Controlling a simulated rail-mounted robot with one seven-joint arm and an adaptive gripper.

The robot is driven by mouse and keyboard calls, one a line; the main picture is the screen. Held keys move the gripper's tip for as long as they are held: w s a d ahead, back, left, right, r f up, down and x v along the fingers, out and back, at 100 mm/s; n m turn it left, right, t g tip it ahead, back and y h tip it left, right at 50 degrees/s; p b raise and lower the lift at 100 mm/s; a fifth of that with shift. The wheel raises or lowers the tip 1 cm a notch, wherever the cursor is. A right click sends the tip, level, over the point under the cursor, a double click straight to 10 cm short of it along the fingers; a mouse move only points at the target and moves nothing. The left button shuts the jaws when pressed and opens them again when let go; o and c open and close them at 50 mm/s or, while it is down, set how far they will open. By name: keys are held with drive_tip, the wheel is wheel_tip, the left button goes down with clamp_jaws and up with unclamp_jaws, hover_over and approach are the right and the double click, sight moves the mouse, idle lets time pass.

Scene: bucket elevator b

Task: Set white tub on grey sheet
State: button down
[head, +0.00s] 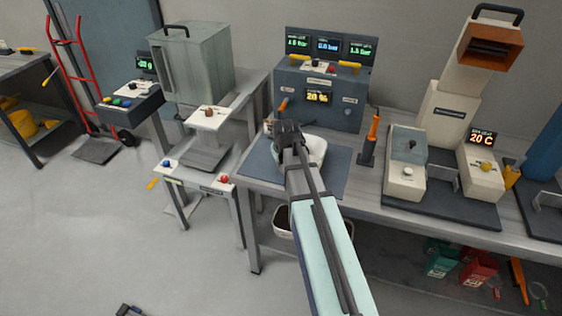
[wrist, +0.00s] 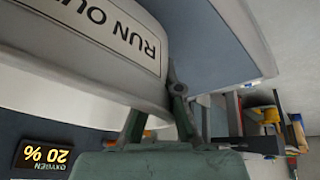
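The white tub (head: 316,149) is at the blue-grey sheet (head: 334,180) on the bench, partly hidden by my arm in the head view. In the wrist view, which is upside down, the tub (wrist: 70,45) fills the upper left, with a label reading "RUN OU…". The sheet (wrist: 205,35) shows beside it; I cannot tell whether the tub's base touches it. My gripper (head: 284,130) is at the tub's back-left rim. In the wrist view its fingers (wrist: 160,103) are close together on either side of the rim, seemingly shut on it; one fingertip is hidden behind the rim.
A grey control box (head: 318,95) with displays stands behind the sheet. An orange-handled tool (head: 371,135) stands to the right, then a white and grey machine (head: 404,175). A grey cabinet (head: 195,65) stands at the left. A pale bin (head: 283,222) sits below the bench.

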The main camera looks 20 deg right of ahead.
drive_tip(key=c, duration=1.3)
unclamp_jaws()
drive_tip(key=shift+s+r, duration=0.1)
drive_tip(key=shift+r, duration=0.05)
drive_tip(key=b+v, duration=0.1)
drive_tip(key=v, duration=1)
drive_tip(key=shift+s+r+b, duration=0.2)
drive_tip(key=shift+r+b, duration=0.1)
drive_tip(key=shift+b, duration=0.05)
